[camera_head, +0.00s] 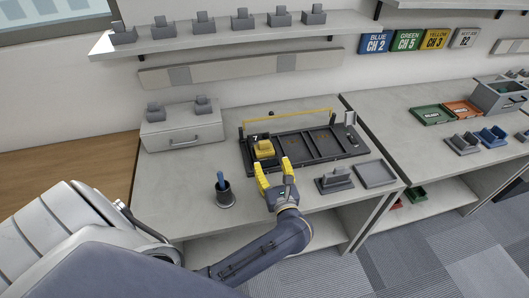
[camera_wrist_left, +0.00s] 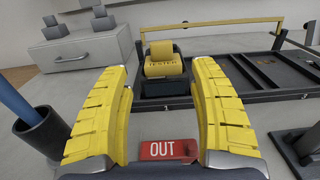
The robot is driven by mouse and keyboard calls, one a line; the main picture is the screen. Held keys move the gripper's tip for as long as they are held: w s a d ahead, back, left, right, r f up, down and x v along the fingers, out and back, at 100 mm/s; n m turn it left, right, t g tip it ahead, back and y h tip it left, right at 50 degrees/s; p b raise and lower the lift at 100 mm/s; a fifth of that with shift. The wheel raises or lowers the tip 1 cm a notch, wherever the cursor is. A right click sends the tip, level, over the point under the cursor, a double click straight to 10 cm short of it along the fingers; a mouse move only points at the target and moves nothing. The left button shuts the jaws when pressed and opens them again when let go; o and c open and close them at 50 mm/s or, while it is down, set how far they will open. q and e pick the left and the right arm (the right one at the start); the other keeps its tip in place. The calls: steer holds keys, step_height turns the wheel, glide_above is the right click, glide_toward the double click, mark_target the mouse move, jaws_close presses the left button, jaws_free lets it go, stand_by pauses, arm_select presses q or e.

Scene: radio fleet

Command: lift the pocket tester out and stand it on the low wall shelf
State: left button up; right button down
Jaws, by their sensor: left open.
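The pocket tester (camera_head: 264,149) is a small yellow block in the left end slot, marked 7, of a dark slotted tray (camera_head: 330,151) on the bench. In the left wrist view the tester (camera_wrist_left: 165,66) stands ahead between my fingers, with its lettering facing me. My left gripper (camera_head: 272,164) is open and empty, just in front of the tray and apart from the tester. Its yellow fingers (camera_wrist_left: 160,72) frame the wrist view. A long wall shelf (camera_head: 220,37) at the back holds several grey stands. My right gripper is not in view.
A yellow bar (camera_head: 290,117) spans the tray's back. A dark cup with a blue stick (camera_head: 224,193) stands left of my gripper. A grey stand (camera_head: 334,180) is to its right. A red OUT tag (camera_wrist_left: 168,150) shows low between my fingers. A drawer box (camera_head: 183,130) sits back left.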

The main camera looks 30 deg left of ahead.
mark_target(265, 145)
arm_select(q)
steer(key=shift+x, duration=5.45)
steer(key=shift+c, duration=0.3)
jaws_close()
